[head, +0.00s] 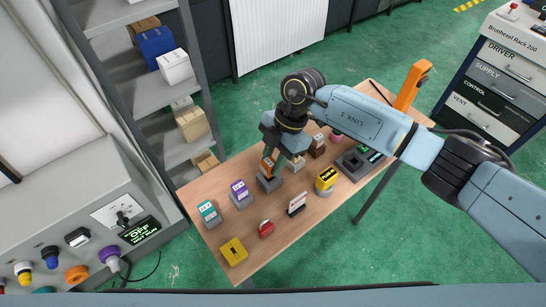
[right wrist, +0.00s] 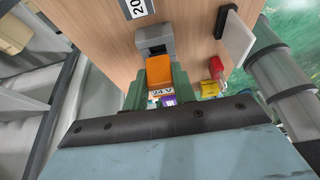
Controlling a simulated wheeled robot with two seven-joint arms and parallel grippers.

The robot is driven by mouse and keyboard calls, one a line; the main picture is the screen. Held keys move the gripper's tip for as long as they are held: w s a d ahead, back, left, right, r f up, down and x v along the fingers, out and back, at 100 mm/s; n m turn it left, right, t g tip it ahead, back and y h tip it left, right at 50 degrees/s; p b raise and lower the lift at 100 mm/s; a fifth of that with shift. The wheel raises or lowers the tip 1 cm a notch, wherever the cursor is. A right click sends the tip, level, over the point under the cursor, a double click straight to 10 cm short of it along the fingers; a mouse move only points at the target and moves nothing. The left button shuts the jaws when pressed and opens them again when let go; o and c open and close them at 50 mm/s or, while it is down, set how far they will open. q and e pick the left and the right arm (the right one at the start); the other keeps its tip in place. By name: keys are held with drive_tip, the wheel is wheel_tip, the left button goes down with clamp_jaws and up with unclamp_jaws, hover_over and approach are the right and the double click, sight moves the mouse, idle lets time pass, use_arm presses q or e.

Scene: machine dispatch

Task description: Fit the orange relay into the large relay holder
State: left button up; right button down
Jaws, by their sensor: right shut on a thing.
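The orange relay (head: 267,164) is held in my right gripper (head: 272,157), over the left-middle part of the wooden table. In the right wrist view the orange relay (right wrist: 160,73) shows a "24 V" label between the green fingers. A grey holder (head: 269,184) is directly below the relay in the head view. In the right wrist view a grey holder (right wrist: 154,37) with a dark opening lies just beyond the relay. I cannot tell whether relay and holder touch. My left gripper is not in view.
On the table (head: 293,228) stand a teal relay (head: 209,212), a purple relay (head: 240,191) and a yellow block (head: 327,178) on grey bases. A red part (head: 266,228), a white part (head: 297,204) and a flat yellow part (head: 233,251) are nearer the front. An orange post (head: 412,85) rises at the back.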

idle(0.7)
drive_tip(key=shift+f, duration=0.9)
idle(0.3)
drive_tip(key=c, duration=1.1)
unclamp_jaws()
drive_tip(key=shift+o, duration=0.2)
drive_tip(key=shift+r, duration=0.1)
drive_tip(key=shift+r+p, duration=1.65)
drive_tip(key=shift+r, duration=0.05)
